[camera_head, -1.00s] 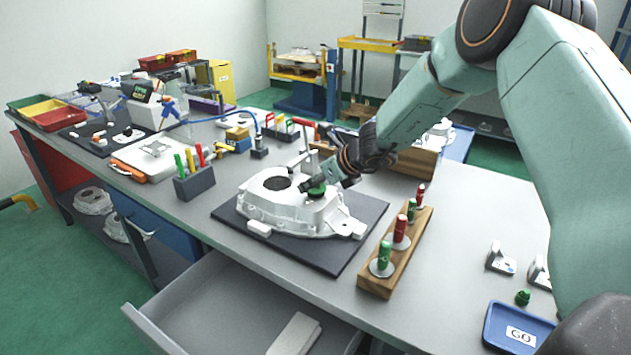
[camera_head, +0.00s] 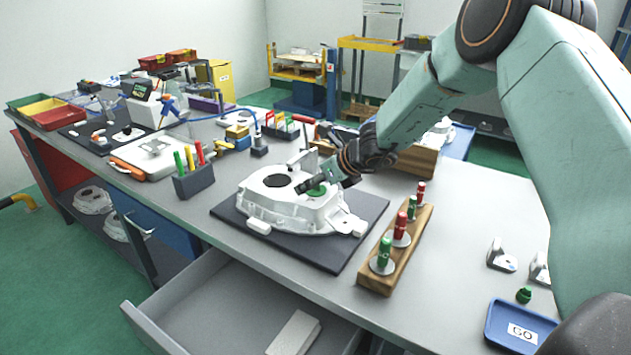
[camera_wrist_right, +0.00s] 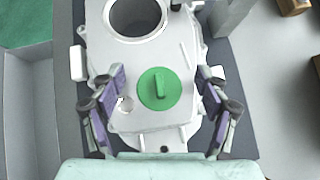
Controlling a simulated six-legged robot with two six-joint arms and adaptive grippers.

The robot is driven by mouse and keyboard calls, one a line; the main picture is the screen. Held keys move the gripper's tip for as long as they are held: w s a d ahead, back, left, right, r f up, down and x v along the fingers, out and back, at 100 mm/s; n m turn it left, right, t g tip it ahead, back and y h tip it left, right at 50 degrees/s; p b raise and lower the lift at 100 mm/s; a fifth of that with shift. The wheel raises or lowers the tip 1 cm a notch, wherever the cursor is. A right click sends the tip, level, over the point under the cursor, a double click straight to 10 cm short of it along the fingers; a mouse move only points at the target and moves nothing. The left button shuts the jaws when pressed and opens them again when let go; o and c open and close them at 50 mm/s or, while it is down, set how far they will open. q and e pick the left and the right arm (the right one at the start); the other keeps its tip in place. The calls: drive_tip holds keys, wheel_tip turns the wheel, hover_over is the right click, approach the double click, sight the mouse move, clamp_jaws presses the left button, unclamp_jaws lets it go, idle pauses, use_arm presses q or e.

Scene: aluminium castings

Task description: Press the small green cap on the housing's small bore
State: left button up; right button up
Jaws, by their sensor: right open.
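The white casting housing (camera_head: 275,212) lies on a dark mat, its large bore (camera_wrist_right: 137,14) open and dark. The green cap (camera_head: 317,191) lies flat on the housing's top, to the right of the large bore. In the wrist view the cap (camera_wrist_right: 160,89) is a round disc with a raised grip bar; it hides what is beneath, so I cannot tell how deep it sits. My right gripper (camera_head: 304,187) is above the cap. Its fingers (camera_wrist_right: 161,76) are spread on both sides, clear of the cap. My left gripper is not in view.
A wooden block (camera_head: 396,255) with red and green plug gauges stands right of the dark mat (camera_head: 340,258). A blue GO tray (camera_head: 496,325) and a small green part (camera_head: 523,296) are at the front right. A drawer (camera_head: 215,310) is open in front.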

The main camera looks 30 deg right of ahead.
drive_tip(key=shift+s+r, duration=0.1)
drive_tip(key=v, duration=0.7)
drive_tip(key=shift+s+d+r, duration=0.1)
drive_tip(key=shift+s+d, duration=0.05)
idle(0.3)
